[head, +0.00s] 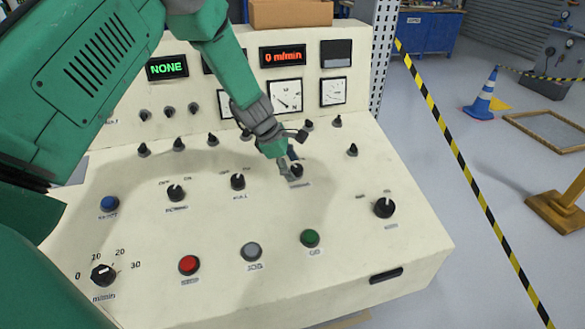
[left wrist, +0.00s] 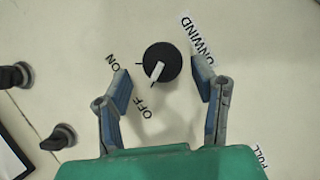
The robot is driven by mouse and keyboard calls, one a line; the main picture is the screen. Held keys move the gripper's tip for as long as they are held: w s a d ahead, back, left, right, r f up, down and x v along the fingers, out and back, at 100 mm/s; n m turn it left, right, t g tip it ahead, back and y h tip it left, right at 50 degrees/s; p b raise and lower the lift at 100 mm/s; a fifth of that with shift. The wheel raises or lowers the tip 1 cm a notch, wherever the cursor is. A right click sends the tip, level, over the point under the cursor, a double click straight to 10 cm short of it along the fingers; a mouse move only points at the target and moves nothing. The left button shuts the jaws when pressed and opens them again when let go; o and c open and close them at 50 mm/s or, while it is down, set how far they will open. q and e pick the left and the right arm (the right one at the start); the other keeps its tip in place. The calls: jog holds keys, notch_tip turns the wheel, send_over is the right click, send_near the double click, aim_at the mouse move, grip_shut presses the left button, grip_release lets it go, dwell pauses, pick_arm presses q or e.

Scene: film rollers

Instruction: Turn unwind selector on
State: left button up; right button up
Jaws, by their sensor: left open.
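The unwind selector (left wrist: 161,62) is a round black knob with a white pointer on the cream panel, next to the label "UNWIND" in the left wrist view. Its pointer is turned toward the "OFF" mark, and the "ON" mark is at its left. In the head view the selector (head: 296,171) is partly covered by my left gripper (head: 287,168). My left gripper (left wrist: 162,72) is open, with one finger on each side of the knob and visible gaps between. I cannot tell how far down the fingertips reach. My right gripper is not in view.
Other black selectors stand nearby, one at the left (head: 238,181) and one at the right (head: 384,207). Red (head: 189,265), grey (head: 251,252) and green (head: 310,238) buttons line the front. Small toggles and gauges (head: 285,96) are behind my gripper.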

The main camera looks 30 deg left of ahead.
pick_arm(q)
jog(key=shift+w+d+f, duration=0.2)
jog(key=shift+d, duration=0.55)
jog(key=shift+d+r, duration=0.1)
jog(key=shift+d, duration=0.35)
jog(key=shift+a, duration=0.1)
jog(key=c, duration=0.8)
jog(key=shift+a, duration=0.2)
jog(key=c, duration=0.3)
jog(key=shift+a, duration=0.3)
jog(key=shift+s, duration=0.1)
jog(key=shift+d, duration=0.1)
